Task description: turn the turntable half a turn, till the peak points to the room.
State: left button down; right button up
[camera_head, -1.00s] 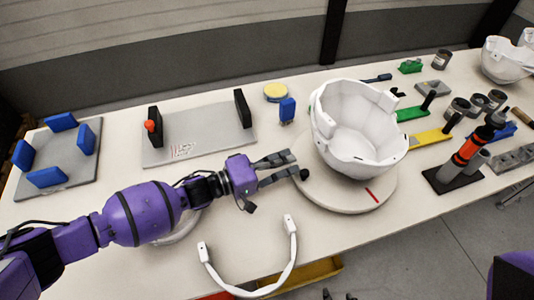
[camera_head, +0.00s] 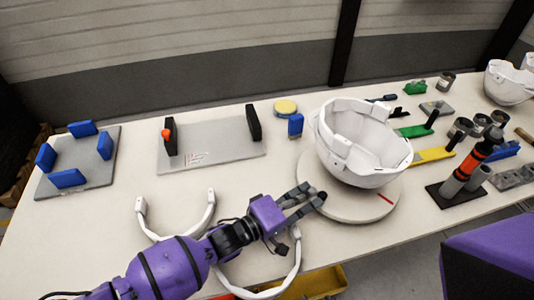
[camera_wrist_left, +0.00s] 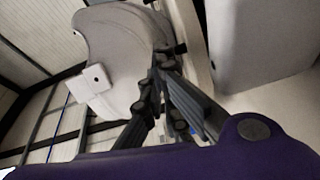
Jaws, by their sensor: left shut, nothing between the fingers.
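The round pale turntable (camera_head: 345,209) lies on the bench and carries a white helmet shell (camera_head: 365,160), open side up. A red mark (camera_head: 385,198) is on the turntable's right front part. I cannot tell which side of the shell is the peak. My left gripper (camera_head: 318,195) is shut and empty, its tips over the turntable's left front edge, close to the shell; I cannot tell whether they touch. In the left wrist view its dark fingers (camera_wrist_left: 160,85) are in front of a pale curved surface. My right gripper is not in view.
Two white curved bands (camera_head: 210,213) lie left and front of the turntable, partly under my left arm. A grey plate (camera_head: 215,150) with black uprights is at the back left. A bottle stand (camera_head: 456,194), cups and coloured strips crowd the right side.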

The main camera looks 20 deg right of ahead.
pick_arm(q)
jog(key=shift+s+d, duration=0.3)
jog(key=shift+s, duration=0.5)
dwell(0.9)
